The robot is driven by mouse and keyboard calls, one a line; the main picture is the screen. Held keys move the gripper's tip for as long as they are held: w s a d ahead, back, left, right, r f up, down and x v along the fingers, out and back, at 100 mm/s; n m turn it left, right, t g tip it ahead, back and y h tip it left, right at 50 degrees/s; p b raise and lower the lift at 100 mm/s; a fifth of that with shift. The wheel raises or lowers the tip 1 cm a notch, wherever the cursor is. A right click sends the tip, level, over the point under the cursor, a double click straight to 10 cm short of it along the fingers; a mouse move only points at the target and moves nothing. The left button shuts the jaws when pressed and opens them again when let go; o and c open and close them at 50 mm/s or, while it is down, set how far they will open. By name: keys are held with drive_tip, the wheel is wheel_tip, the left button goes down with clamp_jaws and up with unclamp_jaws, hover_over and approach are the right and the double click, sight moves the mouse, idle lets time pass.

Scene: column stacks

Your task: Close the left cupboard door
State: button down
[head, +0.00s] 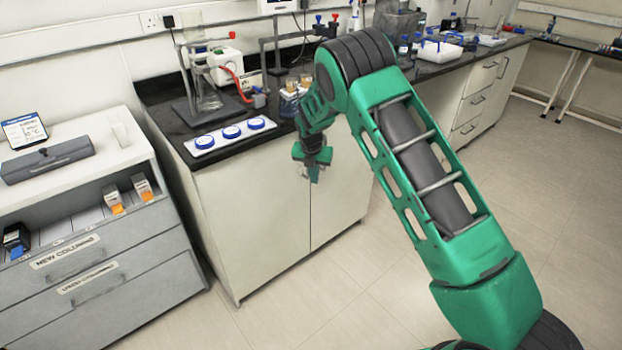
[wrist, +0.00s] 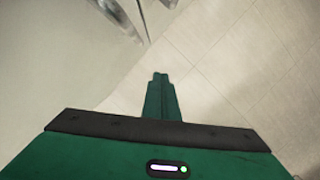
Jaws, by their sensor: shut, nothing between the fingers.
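The left cupboard door (head: 255,220) is a pale panel under the dark bench, left of the vertical seam below my gripper. It looks flush or nearly flush with the cupboard front; I cannot tell if a small gap is left. My gripper (head: 314,176) points down in front of the upper part of the seam between the two doors. Its fingers are shut and empty, and they also show in the wrist view (wrist: 160,77) over pale floor. Whether the gripper touches the door is unclear. My gripper hides the top of the seam.
The right cupboard door (head: 342,185) appears flush. A white tray with blue-lidded round items (head: 231,132) sits at the bench's front edge. A grey drawer unit (head: 100,270) stands left. The tiled floor (head: 360,290) before the cupboard is clear.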

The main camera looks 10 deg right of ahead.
drive_tip(key=s+r, duration=0.6)
drive_tip(key=r, duration=0.4)
drive_tip(key=s+d+r+m+g, duration=0.1)
drive_tip(key=s+d+r+m, duration=0.6)
drive_tip(key=s+d+m, duration=0.25)
drive_tip(key=s+d+r+m, duration=0.7)
drive_tip(key=s+d+m, duration=0.1)
drive_tip(key=s+d, duration=0.25)
drive_tip(key=s+d+m, duration=0.2)
drive_tip(key=s+m, duration=0.8)
drive_tip(key=s, duration=0.5)
drive_tip(key=s+d+r+m+g+y, duration=0.1)
drive_tip(key=s+d+m, duration=0.2)
drive_tip(key=s+m, duration=0.7)
drive_tip(key=s, duration=0.6)
drive_tip(key=shift+s+r+g, duration=0.15)
drive_tip(key=shift+s+g, duration=0.05)
drive_tip(key=shift+g, duration=0.1)
